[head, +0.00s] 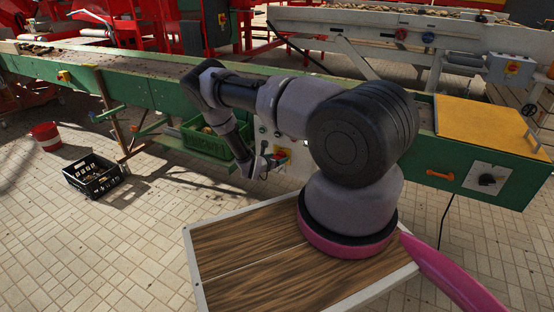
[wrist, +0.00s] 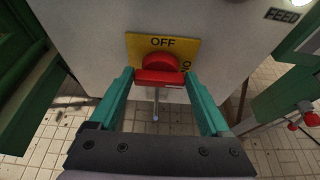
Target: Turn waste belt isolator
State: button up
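The isolator is a red rotary knob (wrist: 158,72) on a yellow plate (wrist: 133,45) on a pale panel. The plate reads OFF above the knob, and a second, partly covered word shows at its lower right. The knob's grip bar lies level across the picture. My gripper (wrist: 160,76) has its two teal fingers apart, one at each end of the bar; I cannot tell whether they touch it. In the head view my gripper (head: 274,160) is at the pale panel (head: 292,172) under the green conveyor, and the knob is too small to make out clearly.
A FEED label (wrist: 282,15) is at the panel's upper right.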

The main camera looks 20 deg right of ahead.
jog(key=shift+n, duration=0.3)
jog(key=shift+w+a+f+n+g+h, duration=0.15)
jog(key=shift+n+g+h, duration=0.15)
jog(key=shift+n+g, duration=0.25)
jog(key=shift+w+a+r+n+g+h, duration=0.1)
jog(key=shift+n+g+h, duration=0.25)
jog(key=shift+n, duration=0.3)
jog(key=n, duration=0.1)
jog(key=n+h, duration=0.1)
jog(key=n+g, duration=0.1)
jog(key=shift+w+a+f+h, duration=0.15)
jog(key=shift+w+f+h, duration=0.1)
jog(key=shift+h, duration=0.1)
jog(key=shift+w+a+f+n+g+h, duration=0.15)
jog(key=shift+n+h, duration=0.45)
jog(key=shift+n, duration=0.65)
jog(key=shift+s+d+f+n+g+h, duration=0.15)
jog(key=shift+n+h, duration=0.45)
jog(key=shift+n, duration=0.6)
jog(key=shift+w+a+f+n+h, duration=0.2)
jog(key=shift+n+h, duration=0.4)
jog(key=shift+n, duration=0.65)
jog(key=o, duration=1.2)
jog(key=v, duration=1)
jog(key=shift+s+a, duration=0.15)
jog(key=shift+a, duration=0.2)
